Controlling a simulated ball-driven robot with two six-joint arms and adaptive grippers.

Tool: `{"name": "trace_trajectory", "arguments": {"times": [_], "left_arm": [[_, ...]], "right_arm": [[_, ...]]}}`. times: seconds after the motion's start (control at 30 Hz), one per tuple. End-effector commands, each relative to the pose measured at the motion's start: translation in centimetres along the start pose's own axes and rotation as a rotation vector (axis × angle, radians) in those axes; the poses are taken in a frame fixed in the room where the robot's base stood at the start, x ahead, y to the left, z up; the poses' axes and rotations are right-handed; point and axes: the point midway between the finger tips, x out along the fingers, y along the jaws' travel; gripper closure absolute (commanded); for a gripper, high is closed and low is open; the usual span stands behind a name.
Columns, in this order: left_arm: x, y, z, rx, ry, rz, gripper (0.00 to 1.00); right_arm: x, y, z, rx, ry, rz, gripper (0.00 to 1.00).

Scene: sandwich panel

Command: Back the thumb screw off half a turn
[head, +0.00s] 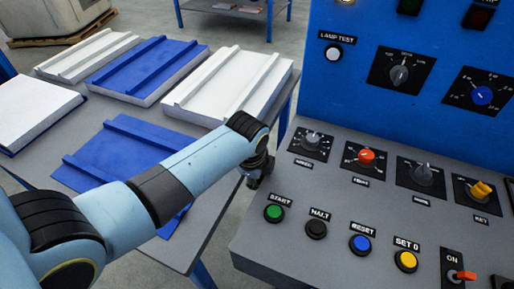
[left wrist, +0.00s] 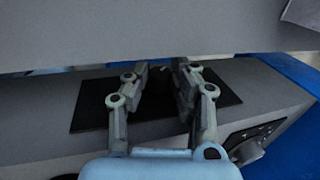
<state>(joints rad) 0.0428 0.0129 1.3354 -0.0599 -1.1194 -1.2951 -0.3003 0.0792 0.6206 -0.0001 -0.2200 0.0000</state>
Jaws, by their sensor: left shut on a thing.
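My left gripper (head: 258,172) reaches the left side of the grey control desk in the head view. The left wrist view shows its two fingers (left wrist: 163,72) in front of a black plate (left wrist: 90,106) on a grey face. They are shut on a small dark part between the tips, which I take to be the thumb screw. The fingers and shadow hide most of it, so its shape and angle cannot be told. The thumb screw does not show in the head view. My right gripper is in neither view.
The desk carries a green START button (head: 274,213), a black HALT button (head: 316,229), several knobs including a red one (head: 366,157), and a toggle switch (head: 464,275). The blue upright panel (head: 350,90) rises behind. White and blue panels (head: 150,70) lie on a table at left.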

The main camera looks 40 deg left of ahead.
Motion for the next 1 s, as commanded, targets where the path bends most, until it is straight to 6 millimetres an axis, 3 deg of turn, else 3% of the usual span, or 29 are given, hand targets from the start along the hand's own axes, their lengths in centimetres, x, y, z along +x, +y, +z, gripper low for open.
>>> {"name": "trace_trajectory", "arguments": {"times": [0.2,0.37,1.0], "left_arm": [[-0.3,-0.6,0.0,-0.001,-0.002,0.14,1.0],[0.0,-0.8,0.0,0.0,-0.006,0.277,1.0],[0.8,-1.1,0.0,0.004,-0.013,0.699,1.0]], "right_arm": [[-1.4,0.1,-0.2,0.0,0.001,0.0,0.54],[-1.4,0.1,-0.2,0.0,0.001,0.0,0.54],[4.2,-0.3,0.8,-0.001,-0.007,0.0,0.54]]}}
